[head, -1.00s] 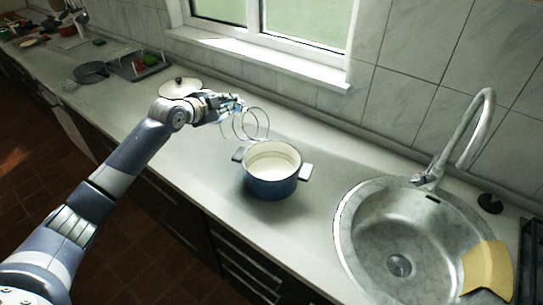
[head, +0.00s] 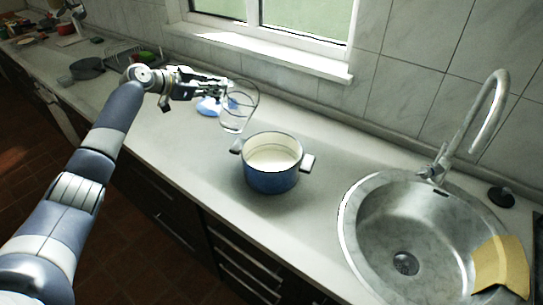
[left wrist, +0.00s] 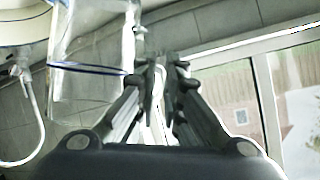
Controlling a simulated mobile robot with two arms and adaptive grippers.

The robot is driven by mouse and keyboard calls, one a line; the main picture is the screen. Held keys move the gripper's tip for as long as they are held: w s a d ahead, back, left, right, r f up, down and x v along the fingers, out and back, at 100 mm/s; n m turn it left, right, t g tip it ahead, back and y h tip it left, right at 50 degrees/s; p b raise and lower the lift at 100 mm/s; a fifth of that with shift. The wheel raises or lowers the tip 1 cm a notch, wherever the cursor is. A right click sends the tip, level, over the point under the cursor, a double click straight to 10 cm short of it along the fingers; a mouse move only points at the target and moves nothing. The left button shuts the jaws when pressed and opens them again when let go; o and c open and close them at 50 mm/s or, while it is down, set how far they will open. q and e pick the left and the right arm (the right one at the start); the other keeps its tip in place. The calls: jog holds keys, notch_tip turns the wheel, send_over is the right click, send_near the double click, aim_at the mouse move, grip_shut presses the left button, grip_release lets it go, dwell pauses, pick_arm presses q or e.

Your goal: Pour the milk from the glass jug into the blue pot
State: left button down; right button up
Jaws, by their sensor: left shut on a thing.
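The blue pot (head: 272,178) stands upright on the counter, its mouth open. Its inside is pale, and a creamy white surface (head: 272,161) shows in it. My left gripper (head: 226,85) is shut on the glass jug (head: 233,124), above the counter behind and left of the pot. The jug is clear, with a slight tilt, apart from the pot, and I see no white milk in it. In the left wrist view the jug (left wrist: 92,72) with its blue rim line is beside my fingers (left wrist: 160,75). The exact grip on it is hard to see. My right gripper is out of view.
A steel sink (head: 405,230) with a tall faucet (head: 490,115) and a yellow cloth (head: 500,265) is at the right. A blue thing (head: 210,106) shows below my gripper. A dark pan (head: 88,68) is farther left. Counter in front of the pot is clear.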

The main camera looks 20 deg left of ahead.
pick_arm(q)
jog(key=shift+w+a+f+n+g+h+b, duration=0.3)
jog(key=shift+a+f+n+h+b, duration=0.55)
jog(key=shift+b, duration=1.3)
jog(key=shift+w+a+f+n+g+h+b, duration=0.1)
jog(key=shift+w+a+f+n+h+b, duration=0.6)
jog(key=shift+b, duration=1.4)
jog(key=shift+s+a+f, duration=0.1)
jog(key=shift+s+f, duration=0.2)
jog(key=shift+f, duration=0.1)
